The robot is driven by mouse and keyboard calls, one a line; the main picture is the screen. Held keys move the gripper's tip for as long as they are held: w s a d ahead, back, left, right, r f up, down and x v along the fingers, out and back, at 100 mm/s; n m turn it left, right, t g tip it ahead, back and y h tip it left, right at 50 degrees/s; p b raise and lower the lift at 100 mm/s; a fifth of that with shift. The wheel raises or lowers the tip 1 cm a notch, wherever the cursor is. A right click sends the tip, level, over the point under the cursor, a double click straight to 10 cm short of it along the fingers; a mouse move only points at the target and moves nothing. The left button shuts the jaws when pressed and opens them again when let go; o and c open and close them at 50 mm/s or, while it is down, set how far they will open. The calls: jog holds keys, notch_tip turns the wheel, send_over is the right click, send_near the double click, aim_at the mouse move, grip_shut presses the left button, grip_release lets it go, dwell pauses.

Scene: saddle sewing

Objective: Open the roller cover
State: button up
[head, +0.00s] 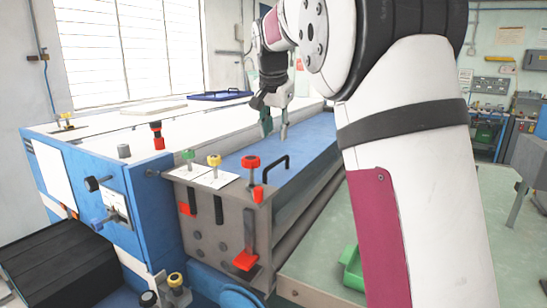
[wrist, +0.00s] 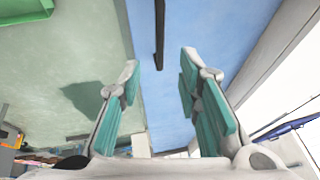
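The roller cover (head: 312,138) is a flat blue panel on top of the machine, lying flat; it fills the upper middle of the wrist view (wrist: 222,38). Its black bar handle (head: 274,168) stands near the cover's front end. In the wrist view the handle (wrist: 160,35) runs upright, just beyond the gap between the fingertips. My gripper (head: 274,133) has teal finger pads and points down above the cover, farther back than the handle. In the wrist view the gripper (wrist: 160,62) is open and empty, fingers apart, not touching the handle.
The machine's grey end plate (head: 222,225) carries red, yellow and green knobs (head: 250,162). Dark rollers (head: 300,213) show under the cover's right side. A pale green table (head: 430,240) with a green bin (head: 352,268) stands at right. A blue tray (head: 221,95) lies behind.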

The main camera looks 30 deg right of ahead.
aim_at(277, 161)
jog(key=p+x, duration=0.1)
jog(key=x, duration=0.9)
jog(key=shift+w+d+f, duration=0.1)
jog(key=shift+f, duration=0.15)
jog(key=shift+c, duration=0.2)
grip_shut()
